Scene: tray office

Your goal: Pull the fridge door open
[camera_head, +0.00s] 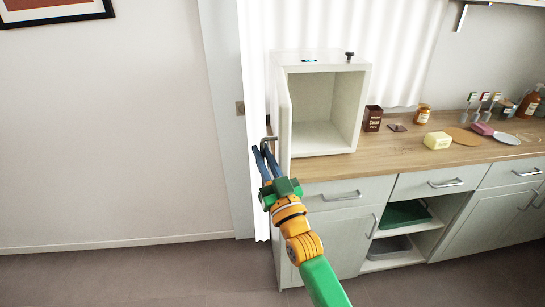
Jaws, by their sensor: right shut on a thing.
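The fridge is a small white box (370,92) at the left end of the wooden counter. Its door (285,122) stands open, swung out on the left side and seen nearly edge-on. The inside is pale and looks empty. A grey handle (269,139) sticks out from the door's left face. My right gripper (263,150), with blue fingers, is at this handle and shut on it. The green and orange arm reaches up from the bottom of the view. My left gripper is not in view.
A dark box (373,119), an orange-brown jar (422,114) and a yellow block (437,141) stand on the counter (385,157) right of the fridge. Bottles and small things are further right. Drawers and open shelves (395,247) lie below. The floor at left is clear.

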